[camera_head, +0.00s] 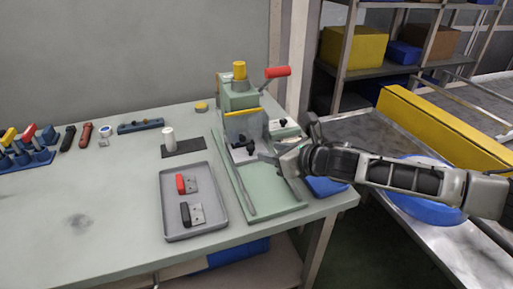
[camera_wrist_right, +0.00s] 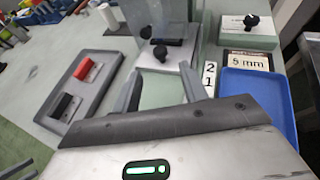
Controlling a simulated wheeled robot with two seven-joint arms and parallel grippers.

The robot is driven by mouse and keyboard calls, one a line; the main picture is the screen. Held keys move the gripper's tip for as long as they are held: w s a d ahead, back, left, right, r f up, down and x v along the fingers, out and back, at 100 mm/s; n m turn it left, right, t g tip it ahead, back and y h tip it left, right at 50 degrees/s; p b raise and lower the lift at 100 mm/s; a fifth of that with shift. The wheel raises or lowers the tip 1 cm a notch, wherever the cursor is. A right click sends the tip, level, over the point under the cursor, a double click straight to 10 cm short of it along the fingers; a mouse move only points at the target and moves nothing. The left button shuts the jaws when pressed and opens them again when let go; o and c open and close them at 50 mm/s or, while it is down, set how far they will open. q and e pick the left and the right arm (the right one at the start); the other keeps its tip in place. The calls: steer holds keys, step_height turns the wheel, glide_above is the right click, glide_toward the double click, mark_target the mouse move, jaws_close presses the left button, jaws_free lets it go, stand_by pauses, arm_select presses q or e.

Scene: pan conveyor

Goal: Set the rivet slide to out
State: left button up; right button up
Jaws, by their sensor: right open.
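A green press-like machine (camera_head: 238,98) with a red-handled lever (camera_head: 277,72) stands on the table. Black knobs sit at its front; one knob (camera_wrist_right: 160,52) is on a pale block, straight ahead of my right gripper in the wrist view. Another black knob (camera_wrist_right: 251,20) stands on a pale block beside a "5 mm" label (camera_wrist_right: 250,61). I cannot tell for sure which knob belongs to the rivet slide. My right gripper (camera_wrist_right: 160,88) is open and empty, its fingers short of the nearer knob; it also shows beside the machine in the head view (camera_head: 281,152). My left gripper is out of view.
A grey tray (camera_head: 172,226) with a red and a black handled piece lies left of the machine. A blue tray (camera_wrist_right: 262,100) lies to its right. Number plates "2" and "1" (camera_wrist_right: 209,78) stand near my right finger. A conveyor with a yellow rail (camera_head: 440,125) is at right.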

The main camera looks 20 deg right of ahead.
mark_target(253, 148)
steer(key=x, duration=0.7)
steer(key=shift+w+a, duration=0.1)
jaws_close()
